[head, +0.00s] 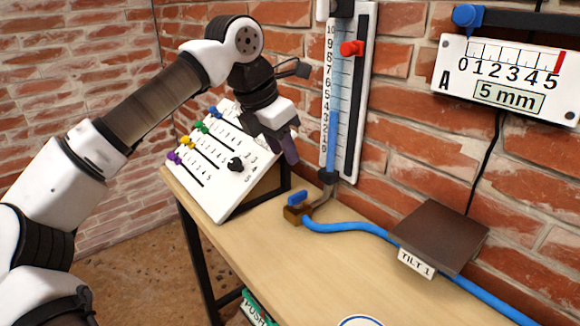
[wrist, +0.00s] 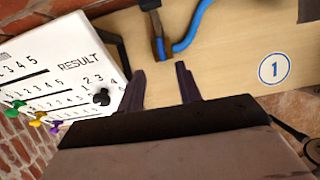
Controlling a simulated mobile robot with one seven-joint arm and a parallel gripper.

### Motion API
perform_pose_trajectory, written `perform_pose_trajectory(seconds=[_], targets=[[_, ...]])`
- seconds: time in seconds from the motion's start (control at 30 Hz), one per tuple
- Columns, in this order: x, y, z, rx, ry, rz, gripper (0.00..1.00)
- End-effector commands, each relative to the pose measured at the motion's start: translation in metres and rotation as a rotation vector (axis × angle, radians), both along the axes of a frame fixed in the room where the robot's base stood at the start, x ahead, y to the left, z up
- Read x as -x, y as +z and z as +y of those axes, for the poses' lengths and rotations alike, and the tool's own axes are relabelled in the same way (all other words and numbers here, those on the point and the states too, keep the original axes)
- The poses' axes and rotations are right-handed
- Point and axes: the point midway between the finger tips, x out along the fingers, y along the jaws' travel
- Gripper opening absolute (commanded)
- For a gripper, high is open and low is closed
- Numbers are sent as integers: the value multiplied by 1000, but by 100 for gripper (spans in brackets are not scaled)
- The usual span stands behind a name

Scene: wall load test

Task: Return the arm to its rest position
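My arm reaches in from the left of the head view. My gripper (head: 286,148) hangs over the table, in front of the right part of the sloped slider panel (head: 215,198). In the wrist view the two dark fingers of my gripper (wrist: 161,80) stand apart with nothing between them. Bare table top (wrist: 165,95) shows beyond the fingers. The panel (wrist: 60,60) is left of the fingers in that view, its black knob (wrist: 101,98) close to the left finger. I cannot tell the exact gap to the panel.
A brass valve with a blue handle (head: 297,198) and a blue hose (head: 345,226) lie on the table (head: 290,270). A wall scale with a red marker (head: 351,48) stands behind my gripper. A dark TILT 1 block (head: 440,235) and a 5 mm gauge (head: 505,80) are at right.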

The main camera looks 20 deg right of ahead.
Motion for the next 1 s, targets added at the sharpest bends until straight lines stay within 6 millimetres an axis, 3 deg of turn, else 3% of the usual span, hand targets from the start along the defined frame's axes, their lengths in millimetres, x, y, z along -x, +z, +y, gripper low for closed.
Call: perform_pose_trajectory(seconds=[0.2,0.5,0.67,0.77,0.83,0.93,1.0], targets=[[2,16,6,0,0,-1,35],[2,17,7,1,0,1,35],[18,26,-10,124,-62,13,35],[49,51,-31,346,-160,37,35],[78,80,-38,553,-239,60,35],[122,131,-27,864,-341,96,35],[150,165,-4,1074,-400,120,35]])
